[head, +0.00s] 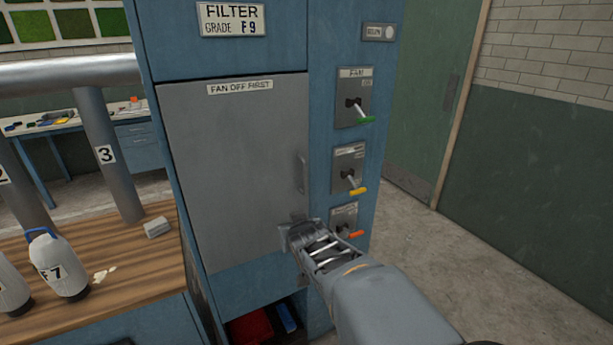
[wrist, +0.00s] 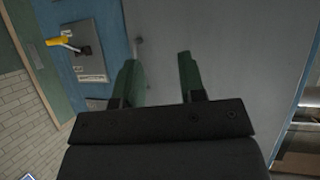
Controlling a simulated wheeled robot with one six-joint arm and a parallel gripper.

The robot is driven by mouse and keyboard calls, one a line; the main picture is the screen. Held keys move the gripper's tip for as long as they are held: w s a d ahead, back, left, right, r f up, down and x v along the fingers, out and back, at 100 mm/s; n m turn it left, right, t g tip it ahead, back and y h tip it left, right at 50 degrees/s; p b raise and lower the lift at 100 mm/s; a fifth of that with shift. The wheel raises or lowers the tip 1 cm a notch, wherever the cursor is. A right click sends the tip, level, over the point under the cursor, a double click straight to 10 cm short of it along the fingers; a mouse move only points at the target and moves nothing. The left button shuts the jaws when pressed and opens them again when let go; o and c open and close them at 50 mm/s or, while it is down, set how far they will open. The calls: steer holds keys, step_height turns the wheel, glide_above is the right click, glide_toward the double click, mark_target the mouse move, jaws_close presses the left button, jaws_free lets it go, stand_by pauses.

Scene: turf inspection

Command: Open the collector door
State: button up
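The collector door (head: 235,175) is a flat grey panel on the blue cabinet, marked FAN OFF FIRST, and looks closed. It also fills much of the wrist view (wrist: 235,60). Its upright grey handle (head: 301,173) is near the right edge. My gripper (head: 297,223) is in front of the door's lower right corner, below the handle. In the wrist view its two green fingers (wrist: 159,75) stand apart with nothing seen between them. I cannot tell whether they touch the door.
Right of the door are a green-tipped FAN lever (head: 362,113), a yellow-tipped lever (head: 355,186) and an orange-tipped lever (head: 352,234) partly behind my arm. The yellow one shows in the wrist view (wrist: 60,42). A wooden bench (head: 130,265) with bottles (head: 60,265) stands left.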

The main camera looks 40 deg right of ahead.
mark_target(305, 176)
steer(key=w+d+r+t+h, duration=0.1)
steer(key=d+r+t, duration=0.4)
steer(key=d, duration=0.3)
steer(key=shift+t, duration=0.3)
steer(key=p+x, duration=0.1)
steer(key=x, duration=1.2)
steer(key=shift+w+d+f+p, duration=0.1)
steer(key=shift+w+p, duration=0.1)
steer(key=shift+p, duration=0.15)
steer(key=shift+c, duration=0.4)
jaws_close()
